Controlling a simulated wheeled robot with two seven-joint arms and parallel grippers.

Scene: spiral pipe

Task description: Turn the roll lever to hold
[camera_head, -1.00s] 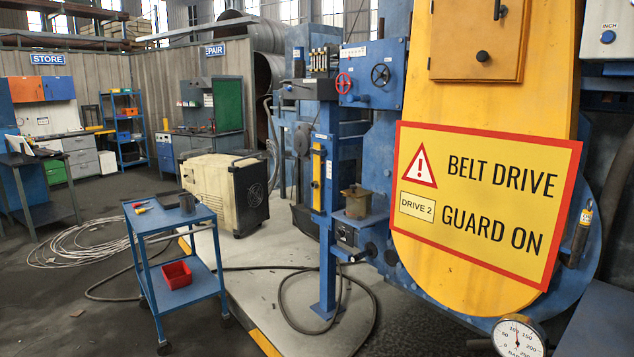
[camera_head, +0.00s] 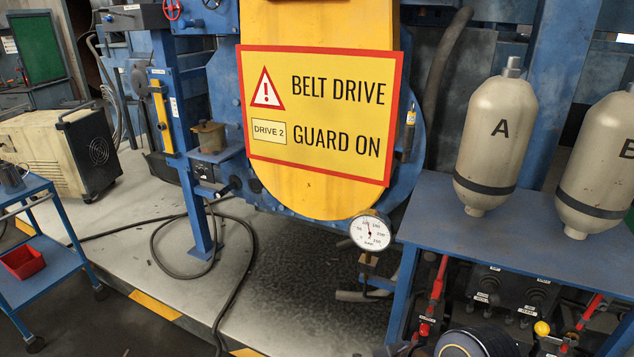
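No lever that I can read as the roll lever shows in the head view. A lever with a yellow ball knob (camera_head: 542,328) stands at the bottom right, below the blue bench. Behind it is a dark control panel (camera_head: 512,286) with black knobs and small labels too small to read. Red handles (camera_head: 436,285) show left of the panel, and another red part (camera_head: 590,310) shows to its right. Which position any lever is in, I cannot tell. Neither of my grippers is in view.
Two beige tanks, A (camera_head: 497,140) and B (camera_head: 603,165), stand on the blue bench (camera_head: 440,215). A yellow belt guard (camera_head: 310,205) with a warning sign and a pressure gauge (camera_head: 370,232) are left of it. A blue cart (camera_head: 50,265) and floor hoses lie farther left.

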